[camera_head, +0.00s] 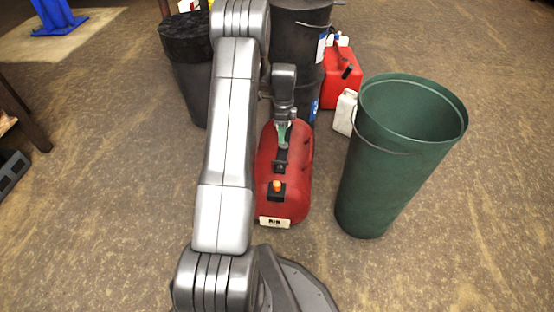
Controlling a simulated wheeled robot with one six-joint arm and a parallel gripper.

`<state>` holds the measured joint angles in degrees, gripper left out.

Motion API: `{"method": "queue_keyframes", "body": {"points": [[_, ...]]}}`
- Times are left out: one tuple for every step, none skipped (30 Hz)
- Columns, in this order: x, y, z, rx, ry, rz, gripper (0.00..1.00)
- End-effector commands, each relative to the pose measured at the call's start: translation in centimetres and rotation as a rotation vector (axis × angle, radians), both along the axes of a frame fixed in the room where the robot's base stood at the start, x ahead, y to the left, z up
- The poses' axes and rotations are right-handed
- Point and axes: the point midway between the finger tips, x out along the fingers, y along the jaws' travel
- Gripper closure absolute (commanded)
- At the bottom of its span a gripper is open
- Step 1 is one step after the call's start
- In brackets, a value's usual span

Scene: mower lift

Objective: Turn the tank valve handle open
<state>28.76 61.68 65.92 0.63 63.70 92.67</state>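A red air tank (297,204) lies on the floor in the middle, with a white label on its near end. On its top near that end sits a black fitting with an orange valve handle (277,185). A black carry handle (280,160) is farther back on the tank. My gripper (283,141) points down over the tank's top, behind the orange valve handle and apart from it. The fingers are small and greenish here, and their gap is unclear. My arm hides the tank's left side in part.
A tall green bucket (385,185) stands close on the tank's right. Behind the tank are dark bins (300,22), a red fuel can (340,75) and a white jug (345,112). A black bin (188,75) stands at the back left. Floor at the front right is clear.

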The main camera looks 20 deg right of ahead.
Motion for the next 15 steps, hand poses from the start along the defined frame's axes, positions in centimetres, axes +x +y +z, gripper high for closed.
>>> {"method": "queue_keyframes", "body": {"points": [[-0.2,0.2,-1.3,0.002,0.002,0.001,0.65],[-0.3,0.2,-1.9,0.001,0.002,0.001,0.65],[-0.4,0.3,-2.8,0.002,0.002,0.002,0.65],[-0.6,0.4,-3.5,0.002,0.002,0.002,0.65],[-0.7,0.5,-4.1,0.002,0.002,0.002,0.65],[-0.8,0.6,-5.0,0.002,0.002,0.003,0.65],[-0.9,0.6,-5.6,0.002,0.002,0.003,0.65],[-1.0,0.7,-6.3,0.002,0.002,0.003,0.65],[-1.2,0.8,-7.1,0.001,0.003,0.003,0.65],[-1.3,0.9,-7.7,0.002,0.001,0.003,0.65],[-1.3,0.9,-8.2,0.001,0.001,0.003,0.65],[-1.4,1.0,-8.9,0.002,0.001,0.004,0.65],[-1.5,1.0,-9.4,0.002,0.001,0.004,0.65],[-1.6,1.1,-9.8,0.001,0.0,0.004,0.65],[-1.7,1.1,-10.4,0.001,0.0,0.004,0.65]]}}
